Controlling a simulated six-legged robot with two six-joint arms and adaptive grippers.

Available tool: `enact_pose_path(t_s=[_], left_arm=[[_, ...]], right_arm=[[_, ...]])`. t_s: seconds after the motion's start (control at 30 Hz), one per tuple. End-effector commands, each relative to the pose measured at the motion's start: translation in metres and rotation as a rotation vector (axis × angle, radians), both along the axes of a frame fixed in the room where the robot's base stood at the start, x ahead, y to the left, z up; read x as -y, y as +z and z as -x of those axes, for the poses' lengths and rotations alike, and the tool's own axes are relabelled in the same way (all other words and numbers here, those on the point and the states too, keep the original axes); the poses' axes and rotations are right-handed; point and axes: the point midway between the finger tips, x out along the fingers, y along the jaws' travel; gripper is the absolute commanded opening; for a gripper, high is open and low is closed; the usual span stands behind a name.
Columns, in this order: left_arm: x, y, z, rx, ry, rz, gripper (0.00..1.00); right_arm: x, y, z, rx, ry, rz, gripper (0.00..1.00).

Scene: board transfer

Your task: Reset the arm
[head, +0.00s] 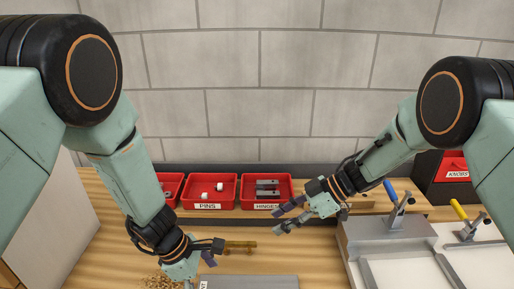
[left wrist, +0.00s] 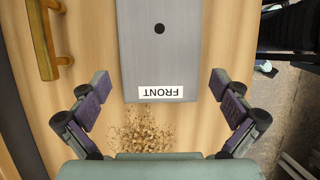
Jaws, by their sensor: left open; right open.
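The grey board (head: 248,282) lies on the wooden bench at the bottom of the head view. In the left wrist view the board (left wrist: 158,60) shows a dark hole and a white FRONT label. My left gripper (left wrist: 160,88) is open, its two fingers apart on either side of the board's labelled end, with nothing held. In the head view my left gripper (head: 206,256) hangs low, beside the board and partly cut off. My right gripper (head: 279,220) is open and empty, pointing left in front of the red bins.
A brass handle (head: 240,245) lies near the board. Wood shavings (left wrist: 140,130) lie by the FRONT end. Red bins of pins (head: 208,207) and hinges (head: 266,207) stand at the back. A fixture (head: 392,238) with blue- and yellow-handled clamps is at right, before a KNOBS box (head: 453,167).

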Motion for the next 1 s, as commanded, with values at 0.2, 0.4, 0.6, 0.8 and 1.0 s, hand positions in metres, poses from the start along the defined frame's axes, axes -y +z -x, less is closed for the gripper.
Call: enact_pose_path(t_s=[0.2,0.4,0.6,0.8,1.0], left_arm=[[-0.015,0.037,-0.001,0.004,0.002,0.003,1.00],[-0.027,0.067,-0.001,0.004,0.003,0.003,1.00],[-0.037,0.091,-0.001,0.003,0.000,0.002,1.00],[-0.034,0.081,0.001,-0.004,-0.002,-0.001,1.00],[-0.023,0.054,0.001,-0.004,-0.002,-0.002,1.00]], right_arm=[[-0.002,-0.002,0.001,-0.002,0.003,0.002,0.41],[-0.002,-0.002,0.001,-0.002,0.002,0.002,0.41],[-0.002,-0.002,0.001,-0.002,0.002,0.002,0.41],[-0.002,-0.002,0.001,-0.002,0.002,0.002,0.41],[-0.002,-0.002,0.001,-0.003,0.002,0.002,0.41]])
